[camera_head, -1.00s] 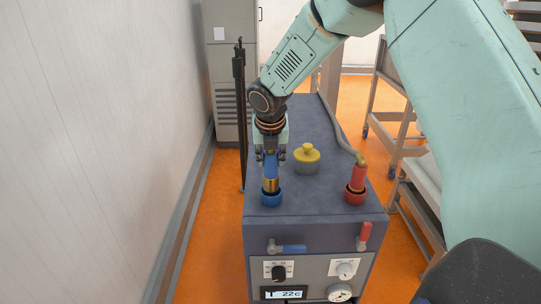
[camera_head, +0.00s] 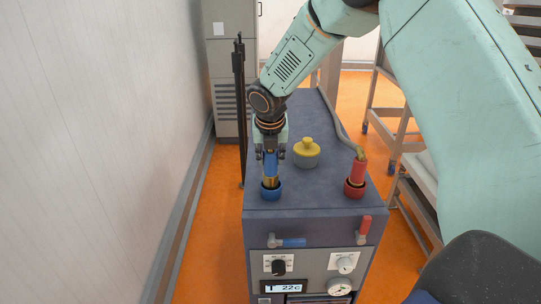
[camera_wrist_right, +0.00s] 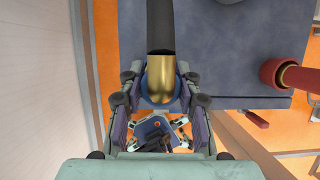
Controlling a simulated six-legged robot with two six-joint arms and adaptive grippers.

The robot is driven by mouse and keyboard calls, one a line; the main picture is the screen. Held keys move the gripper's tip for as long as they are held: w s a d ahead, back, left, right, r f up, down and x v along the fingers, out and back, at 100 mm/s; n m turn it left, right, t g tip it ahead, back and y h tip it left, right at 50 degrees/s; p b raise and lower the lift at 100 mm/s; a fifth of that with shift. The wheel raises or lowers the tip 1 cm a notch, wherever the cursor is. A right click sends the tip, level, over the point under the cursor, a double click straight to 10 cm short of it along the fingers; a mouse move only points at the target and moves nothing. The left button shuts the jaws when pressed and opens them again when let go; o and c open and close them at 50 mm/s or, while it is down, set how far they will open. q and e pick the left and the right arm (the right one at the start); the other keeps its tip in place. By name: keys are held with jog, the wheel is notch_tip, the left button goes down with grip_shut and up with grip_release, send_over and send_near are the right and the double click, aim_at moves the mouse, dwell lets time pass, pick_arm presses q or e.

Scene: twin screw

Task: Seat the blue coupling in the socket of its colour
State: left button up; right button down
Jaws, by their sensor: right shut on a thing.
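The blue coupling (camera_head: 270,165) is upright, with a blue body and a brass lower end. My right gripper (camera_head: 270,154) is shut on its blue body from above. The brass end meets the blue socket (camera_head: 271,191) at the front left of the cabinet top, and a short band of brass shows above the rim. How deep it sits inside is hidden. In the right wrist view the brass part (camera_wrist_right: 161,80) shows between the fingers of the right gripper (camera_wrist_right: 160,96). My left gripper is not in view.
A red coupling (camera_head: 358,171) with a hose stands in the red socket (camera_head: 354,190) at the right. A yellow knobbed piece (camera_head: 306,155) is on the cabinet top (camera_head: 315,200) between them, farther back. Blue (camera_head: 291,242) and red (camera_head: 365,228) levers are on the front. A wall is at left.

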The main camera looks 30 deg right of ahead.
jog(key=shift+f, duration=0.1)
jog(key=shift+f, duration=0.75)
jog(key=shift+f, duration=0.1)
jog(key=shift+f, duration=0.3)
dwell(0.3)
jog(key=shift+c, duration=1.8)
grip_release()
jog(key=shift+s, duration=0.15)
